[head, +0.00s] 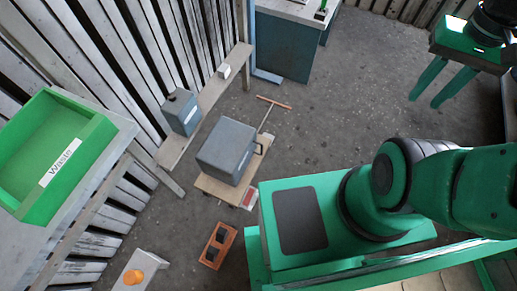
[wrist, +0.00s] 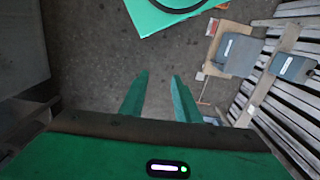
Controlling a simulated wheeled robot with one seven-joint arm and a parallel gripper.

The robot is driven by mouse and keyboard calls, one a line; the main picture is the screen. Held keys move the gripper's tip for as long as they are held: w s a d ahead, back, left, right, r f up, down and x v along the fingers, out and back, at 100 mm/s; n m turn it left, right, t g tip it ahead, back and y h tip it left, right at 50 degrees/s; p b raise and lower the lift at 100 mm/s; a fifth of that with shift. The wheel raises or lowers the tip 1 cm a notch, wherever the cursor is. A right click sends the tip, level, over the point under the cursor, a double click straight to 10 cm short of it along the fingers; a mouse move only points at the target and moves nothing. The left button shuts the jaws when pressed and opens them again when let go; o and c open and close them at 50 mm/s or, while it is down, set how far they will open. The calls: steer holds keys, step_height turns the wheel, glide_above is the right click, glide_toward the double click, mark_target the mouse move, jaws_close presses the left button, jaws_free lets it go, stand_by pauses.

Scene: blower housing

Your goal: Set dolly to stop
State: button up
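The dolly (head: 214,190) is a low wooden board on the floor in the head view, carrying a grey box (head: 228,150) with a dark handle on its side. A thin T-shaped pull bar (head: 272,103) extends from it toward the upper right. The dolly (wrist: 212,70) also shows at the right of the wrist view. No part labelled as a stop can be told for sure. My gripper (head: 425,101) is at the upper right of the head view, away from the dolly. In the wrist view its two green fingers (wrist: 159,74) are apart with nothing between them.
A wooden ledge (head: 172,150) along the slatted wall bears a grey box (head: 181,112). An orange block with holes (head: 217,246) lies in front of the dolly. A green waste tray (head: 98,136) stands left; a blue-grey cabinet (head: 285,45) stands behind. Floor right of the pull bar is clear.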

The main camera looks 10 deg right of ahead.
steer(key=w+a+f+n, duration=0.1)
steer(key=w+f+n, duration=0.3)
steer(key=w, duration=0.6)
steer(key=w+f+n, duration=0.3)
steer(key=w+f, duration=0.2)
steer(key=w, duration=0.4)
steer(key=w+a+f+n, duration=0.2)
steer(key=w+a+f, duration=0.15)
steer(key=f, duration=0.25)
steer(key=w+a+f+n+t, duration=0.1)
steer(key=w+a+f+n, duration=0.1)
steer(key=w+f, duration=0.25)
steer(key=w+a+f+n, duration=0.2)
steer(key=w+a+f, duration=0.15)
steer(key=f, duration=0.25)
steer(key=s+a+f+n+y, duration=0.1)
steer(key=a+f, duration=0.6)
steer(key=f, duration=0.8)
steer(key=s+a+f+n+y, duration=0.1)
steer(key=a+f+n, duration=0.2)
steer(key=a+f, duration=0.4)
steer(key=s+a+f+n+y, duration=0.1)
steer(key=a+f, duration=0.6)
steer(key=f, duration=1.7)
steer(key=shift+s+a+n+t+y, duration=0.15)
steer(key=shift+a+n+t+y, duration=0.2)
steer(key=shift+n, duration=0.55)
